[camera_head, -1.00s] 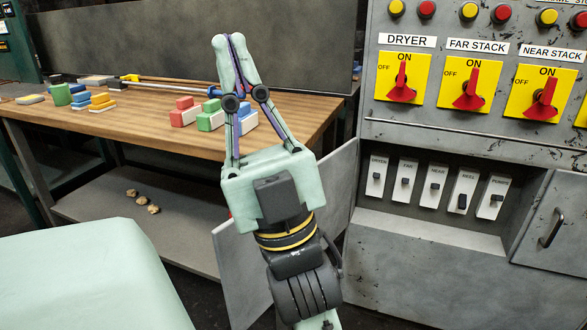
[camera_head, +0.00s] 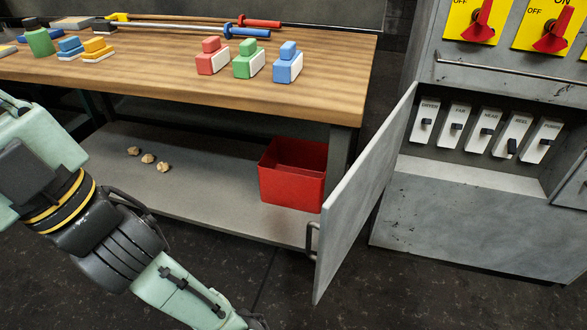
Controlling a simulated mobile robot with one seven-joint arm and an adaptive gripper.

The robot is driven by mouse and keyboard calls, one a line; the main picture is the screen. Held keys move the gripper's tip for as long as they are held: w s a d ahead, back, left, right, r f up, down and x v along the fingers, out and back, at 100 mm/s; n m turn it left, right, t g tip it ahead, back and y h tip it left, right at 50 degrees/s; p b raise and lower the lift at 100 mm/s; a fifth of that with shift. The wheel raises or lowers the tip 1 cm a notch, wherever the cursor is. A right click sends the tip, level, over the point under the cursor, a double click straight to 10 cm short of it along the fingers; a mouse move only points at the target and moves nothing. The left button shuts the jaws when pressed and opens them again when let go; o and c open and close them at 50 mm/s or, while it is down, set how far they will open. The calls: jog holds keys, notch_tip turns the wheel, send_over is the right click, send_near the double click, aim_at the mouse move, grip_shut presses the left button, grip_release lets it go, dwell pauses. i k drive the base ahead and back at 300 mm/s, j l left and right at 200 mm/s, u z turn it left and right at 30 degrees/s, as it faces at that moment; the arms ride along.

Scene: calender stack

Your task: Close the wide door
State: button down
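The wide grey door (camera_head: 365,200) stands swung open on the left side of the cabinet. It reaches out toward me, with a dark handle (camera_head: 311,241) at its near edge. A second door panel (camera_head: 572,185) shows only partly at the right edge, and it also stands open. The cabinet opening (camera_head: 470,170) between them is uncovered.
Several labelled switches (camera_head: 486,132) sit inside the opening, below a horizontal rail (camera_head: 510,70). A wooden workbench (camera_head: 150,75) with coloured blocks stands left of the door. A red bin (camera_head: 291,178) sits on its lower shelf (camera_head: 215,195), close behind the door. The front floor (camera_head: 400,295) is clear.

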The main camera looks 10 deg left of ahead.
aim_at(346, 211)
jog(key=i+j+u, duration=0.1)
jog(key=j+u, duration=0.25)
jog(key=i+j+u, duration=0.2)
jog(key=u, duration=0.2)
jog(key=i+j+z, duration=0.15)
jog(key=z, duration=0.3)
jog(key=i+j+z, duration=0.1)
jog(key=z, duration=0.35)
jog(key=i+j+z, duration=0.1)
jog(key=j+z, duration=0.2)
jog(key=z, duration=0.15)
jog(key=i+j+z, duration=0.25)
jog(key=j+z, duration=0.2)
jog(key=k+j+z, duration=0.1)
jog(key=k+j, duration=0.25)
jog(key=k+j+z, duration=0.1)
jog(key=k+j, duration=0.25)
jog(key=k, duration=0.25)
jog(key=k+j, duration=0.3)
jog(key=k, duration=0.15)
jog(key=i+z, duration=0.1)
jog(key=i, duration=0.35)
